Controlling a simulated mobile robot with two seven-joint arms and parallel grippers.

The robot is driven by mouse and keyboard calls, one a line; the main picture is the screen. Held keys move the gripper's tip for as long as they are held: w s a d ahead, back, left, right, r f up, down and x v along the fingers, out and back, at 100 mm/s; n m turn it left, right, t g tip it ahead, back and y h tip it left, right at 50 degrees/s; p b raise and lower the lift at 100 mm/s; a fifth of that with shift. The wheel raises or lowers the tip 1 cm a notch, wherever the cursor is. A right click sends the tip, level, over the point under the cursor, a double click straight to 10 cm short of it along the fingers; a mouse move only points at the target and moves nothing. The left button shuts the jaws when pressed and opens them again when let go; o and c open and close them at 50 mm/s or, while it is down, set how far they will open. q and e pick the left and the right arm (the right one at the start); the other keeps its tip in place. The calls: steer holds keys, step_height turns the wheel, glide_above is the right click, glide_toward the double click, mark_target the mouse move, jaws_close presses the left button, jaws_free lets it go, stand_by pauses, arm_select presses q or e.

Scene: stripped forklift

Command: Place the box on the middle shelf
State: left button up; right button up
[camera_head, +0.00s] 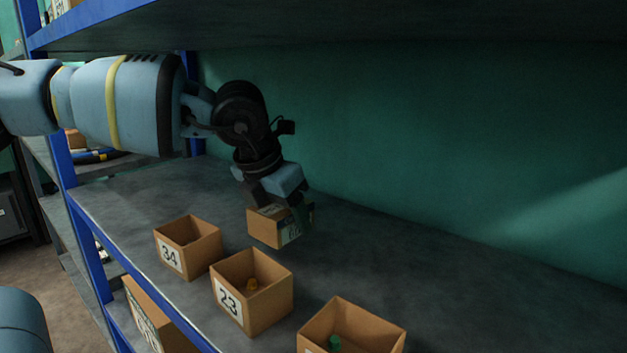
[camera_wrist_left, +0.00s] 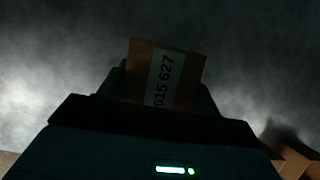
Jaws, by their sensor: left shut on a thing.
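A small brown cardboard box (camera_head: 265,228) with a white label is between the fingers of my left gripper (camera_head: 280,205), which is shut on it. In the head view the box is at or just above the grey shelf board (camera_head: 450,285), behind the open boxes; I cannot tell whether it touches the board. In the left wrist view the box (camera_wrist_left: 185,68) shows a label reading "615 627" between the dark fingers (camera_wrist_left: 160,95). My right gripper is not in view.
Open boxes labelled 34 (camera_head: 205,255) and 23 (camera_head: 268,305), and a third open box (camera_head: 375,325), line the front of the shelf. A blue upright (camera_head: 90,250) stands at left. Another shelf (camera_head: 300,22) hangs above. The board to the right and back is clear.

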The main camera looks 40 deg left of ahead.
mark_target(277, 206)
arm_select(q)
step_height(277, 206, down, 3)
steer(key=shift+r, duration=0.2)
steer(key=shift+w+f+b, duration=0.15)
steer(key=shift+f+b, duration=0.45)
steer(key=shift+b, duration=0.15)
steer(key=o, duration=1.1)
steer(key=shift+o, duration=0.2)
steer(key=shift+r, duration=0.1)
steer(key=shift+r+p, duration=0.6)
steer(key=shift+p, duration=0.05)
steer(key=p+v, duration=0.1)
steer(key=v, duration=0.6)
steer(key=shift+r, duration=0.2)
